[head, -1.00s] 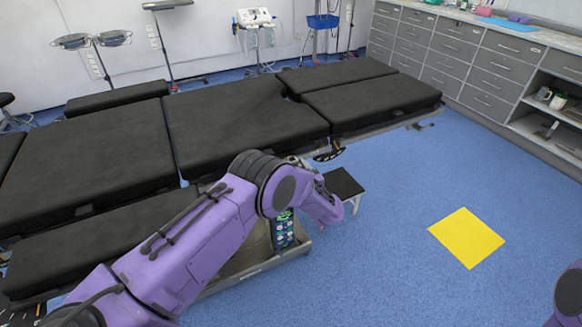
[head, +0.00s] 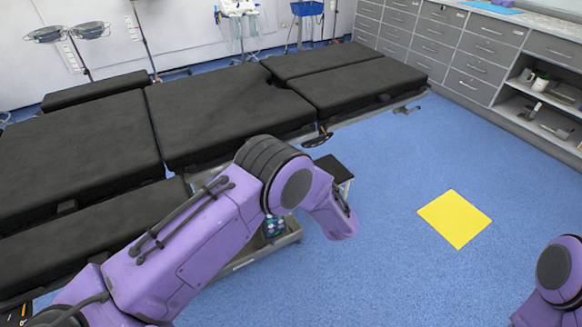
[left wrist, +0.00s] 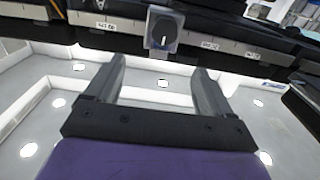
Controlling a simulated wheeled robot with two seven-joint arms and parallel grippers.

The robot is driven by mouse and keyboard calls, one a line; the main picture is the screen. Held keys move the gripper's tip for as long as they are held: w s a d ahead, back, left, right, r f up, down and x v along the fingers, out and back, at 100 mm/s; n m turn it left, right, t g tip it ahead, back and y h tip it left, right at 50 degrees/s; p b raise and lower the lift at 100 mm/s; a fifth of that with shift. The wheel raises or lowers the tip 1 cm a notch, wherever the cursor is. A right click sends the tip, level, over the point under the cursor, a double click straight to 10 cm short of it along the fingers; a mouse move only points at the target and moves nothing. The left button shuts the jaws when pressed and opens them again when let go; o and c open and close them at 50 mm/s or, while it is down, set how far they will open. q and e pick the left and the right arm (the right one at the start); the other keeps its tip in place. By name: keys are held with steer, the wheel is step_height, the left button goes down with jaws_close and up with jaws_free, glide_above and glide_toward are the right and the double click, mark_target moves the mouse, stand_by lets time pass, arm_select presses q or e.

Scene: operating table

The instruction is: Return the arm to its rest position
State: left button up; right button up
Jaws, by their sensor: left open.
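My left arm (head: 215,225) is purple and reaches in from the lower left of the head view, bent at a dark ribbed joint. Its gripper is hidden in the head view. In the left wrist view my left gripper (left wrist: 155,85) is open, its two grey fingers apart with nothing between them.
The black padded operating table (head: 230,110) lies behind and left of my left arm. A small black step (head: 334,168) stands by its end. A yellow square (head: 454,219) lies on open blue floor. Grey drawer cabinets (head: 440,50) line the right back.

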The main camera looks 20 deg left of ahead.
arm_select(q)
steer(key=shift+s+d, duration=0.15)
stand_by(0.3)
steer(key=s+a+f+m+h, duration=0.2)
steer(key=s+f+h, duration=0.3)
steer(key=s+f, duration=0.25)
steer(key=s+a+f+m+h, duration=0.2)
steer(key=s+f+h, duration=0.2)
steer(key=s+f, duration=0.4)
steer(key=s+a+f+g, duration=0.1)
steer(key=s+g, duration=0.1)
steer(key=s, duration=0.5)
steer(key=s+a+f+g+h, duration=0.1)
steer(key=s+a+f+g, duration=0.1)
steer(key=s, duration=0.6)
steer(key=s+a+f+g+h, duration=0.1)
steer(key=s+g, duration=0.2)
steer(key=s, duration=0.5)
steer(key=shift+s+a+f, duration=0.2)
steer(key=shift+s+a, duration=0.05)
